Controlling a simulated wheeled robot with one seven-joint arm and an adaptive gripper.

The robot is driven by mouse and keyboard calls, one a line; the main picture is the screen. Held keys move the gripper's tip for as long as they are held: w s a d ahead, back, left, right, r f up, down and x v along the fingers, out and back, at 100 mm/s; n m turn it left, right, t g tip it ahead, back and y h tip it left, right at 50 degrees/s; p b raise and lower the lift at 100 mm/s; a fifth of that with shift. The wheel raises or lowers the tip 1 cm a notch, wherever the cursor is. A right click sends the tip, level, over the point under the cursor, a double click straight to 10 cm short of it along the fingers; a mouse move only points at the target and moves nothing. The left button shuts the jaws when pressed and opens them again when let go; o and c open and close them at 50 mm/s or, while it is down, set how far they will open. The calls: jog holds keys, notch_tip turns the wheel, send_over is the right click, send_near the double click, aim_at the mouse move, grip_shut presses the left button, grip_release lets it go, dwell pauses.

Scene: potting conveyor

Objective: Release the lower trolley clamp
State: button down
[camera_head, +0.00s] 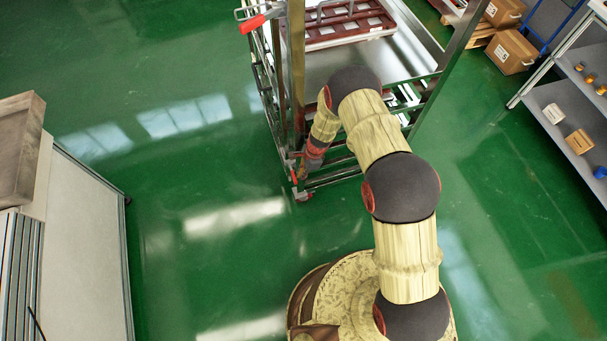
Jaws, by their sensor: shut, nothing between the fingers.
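The trolley (340,65) is a metal frame with shelves at top centre. An upper clamp with a red handle (253,23) sits at its upper left corner. The lower trolley clamp (292,174), with a small red handle, shows low on the trolley's near left corner. My arm reaches over to this corner from the lower right, with my gripper (302,168) pointing down beside the lower clamp. My gripper is shut and empty. It is small and partly hidden by my wrist, so I cannot tell whether it touches the clamp.
Red-brown trays (345,22) lie on the trolley's top. A grey shelf unit (570,100) with small boxes stands at right, and cardboard boxes (511,51) sit behind it. A pale cabinet (90,240) is at lower left. The green floor between cabinet and trolley is clear.

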aim_at(296, 180)
jog(key=shift+s+a+m, duration=0.2)
jog(key=shift+a+m, duration=0.05)
jog(key=shift+m, duration=0.15)
jog(key=a+m, duration=0.1)
jog(key=s+a+m+t, duration=0.1)
jog(key=m, duration=0.1)
jog(key=shift+s+a, duration=0.1)
jog(key=a+m+t+b, duration=0.1)
jog(key=a+m, duration=0.5)
jog(key=m, duration=0.1)
jog(key=shift+t+h, duration=0.3)
jog(key=shift+h, duration=0.1)
jog(key=shift+a, duration=0.2)
jog(key=shift+d, duration=0.15)
